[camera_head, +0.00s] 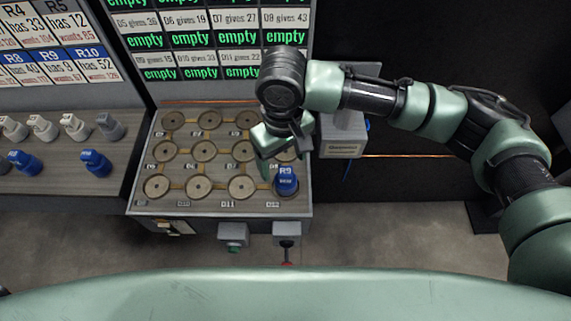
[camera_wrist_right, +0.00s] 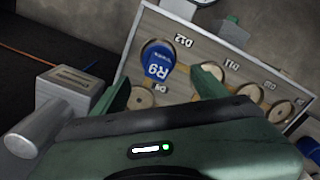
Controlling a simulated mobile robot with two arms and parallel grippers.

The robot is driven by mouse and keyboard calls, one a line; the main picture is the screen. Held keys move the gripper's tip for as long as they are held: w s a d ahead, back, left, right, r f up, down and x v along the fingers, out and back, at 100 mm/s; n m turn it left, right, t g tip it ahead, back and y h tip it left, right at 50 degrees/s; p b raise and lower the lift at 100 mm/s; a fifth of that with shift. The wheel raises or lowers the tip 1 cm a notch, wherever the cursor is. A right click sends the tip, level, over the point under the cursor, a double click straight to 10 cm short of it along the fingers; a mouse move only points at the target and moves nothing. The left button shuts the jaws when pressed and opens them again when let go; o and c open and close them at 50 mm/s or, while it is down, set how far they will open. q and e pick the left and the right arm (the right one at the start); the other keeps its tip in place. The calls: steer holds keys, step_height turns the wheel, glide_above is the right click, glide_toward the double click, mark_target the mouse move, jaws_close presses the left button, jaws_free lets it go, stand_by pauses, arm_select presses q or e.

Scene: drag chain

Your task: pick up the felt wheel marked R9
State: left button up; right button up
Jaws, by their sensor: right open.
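The blue piece marked R9 (camera_head: 286,183) stands on the front right spot of the board, beside the D12 label. It also shows in the right wrist view (camera_wrist_right: 158,60), beyond my fingertips. My right gripper (camera_head: 282,163) is over the right side of the board, just behind R9. In the right wrist view its two green fingers (camera_wrist_right: 160,88) are apart, with nothing held between them. R9 is a little ahead of the fingers, and I see no contact. My left gripper is not in view.
The board (camera_head: 215,208) carries several empty round felt discs in rows. A shelf (camera_head: 60,183) at left holds white, grey and blue pieces. A grey box (camera_head: 343,140) stands right of the board. Two small switch boxes (camera_head: 233,233) are at its front edge. A display (camera_head: 215,40) stands behind.

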mark_target(285, 172)
steer(key=f, duration=0.3)
steer(key=shift+s+d+f+p, duration=0.25)
steer(key=shift+s+f+p, duration=0.05)
steer(key=shift+s, duration=0.1)
step_height(285, 172, down, 4)
steer(key=shift+d+r, duration=0.1)
steer(key=shift+r, duration=0.15)
steer(key=shift+f, duration=0.2)
steer(key=c, duration=1.4)
steer(key=shift+c, duration=0.8)
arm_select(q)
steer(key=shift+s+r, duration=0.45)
arm_select(e)
steer(key=shift+r, duration=0.15)
